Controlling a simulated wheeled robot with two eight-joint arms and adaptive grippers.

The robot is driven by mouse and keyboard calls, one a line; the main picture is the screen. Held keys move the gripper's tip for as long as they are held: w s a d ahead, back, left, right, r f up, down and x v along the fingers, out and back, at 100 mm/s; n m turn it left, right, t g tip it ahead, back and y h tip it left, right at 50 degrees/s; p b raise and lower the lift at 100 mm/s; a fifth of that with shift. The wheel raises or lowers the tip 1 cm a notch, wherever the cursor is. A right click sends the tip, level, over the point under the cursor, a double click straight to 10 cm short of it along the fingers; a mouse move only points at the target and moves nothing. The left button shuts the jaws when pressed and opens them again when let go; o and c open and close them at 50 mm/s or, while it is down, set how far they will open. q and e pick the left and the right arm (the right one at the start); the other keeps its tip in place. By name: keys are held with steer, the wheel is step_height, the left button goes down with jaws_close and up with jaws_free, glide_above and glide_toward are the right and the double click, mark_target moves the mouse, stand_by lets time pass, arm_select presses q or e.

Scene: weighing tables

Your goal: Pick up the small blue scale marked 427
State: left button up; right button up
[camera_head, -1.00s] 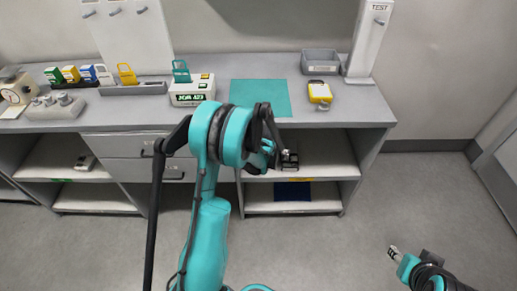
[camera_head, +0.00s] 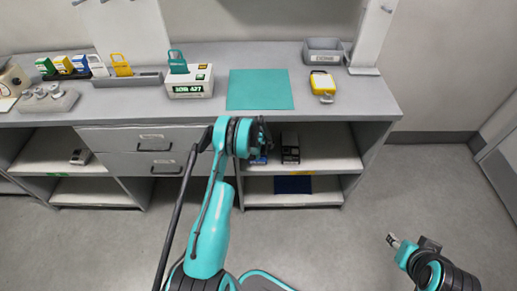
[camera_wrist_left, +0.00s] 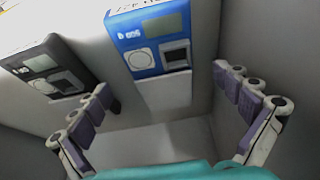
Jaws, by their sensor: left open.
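A small blue scale (camera_wrist_left: 151,42) with a grey screen, a round dial and a dark square is in the left wrist view. I cannot read 427 on it. In the head view, a bit of blue (camera_head: 259,158) shows on the upper shelf, mostly behind my arm. My left gripper (camera_wrist_left: 163,88) is open, its fingers on either side of the blue scale's near end, apart from it. In the head view the left gripper (camera_head: 263,139) is partly hidden at the shelf opening. My right gripper (camera_head: 393,241) is over the floor at the lower right, too small to judge.
A dark scale (camera_wrist_left: 50,68) stands left of the blue one; it shows right of it in the head view (camera_head: 290,148). The counter above holds a white device (camera_head: 190,84) with a display that seems to read 427, a teal mat (camera_head: 260,90) and a yellow device (camera_head: 322,85).

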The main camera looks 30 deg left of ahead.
arm_select(q)
steer(key=shift+w+a+f, duration=0.1)
steer(key=shift+w+a, duration=0.2)
steer(key=shift+w, duration=0.3)
steer(key=shift+w+a, duration=0.3)
steer(key=shift+w, duration=0.25)
steer(key=b+x, duration=0.2)
steer(key=x, duration=0.2)
steer(key=shift+w+f+b, duration=0.15)
steer(key=shift+f+b, duration=0.15)
steer(key=shift+f, duration=0.1)
steer(key=shift+r, duration=0.1)
steer(key=c, duration=1.4)
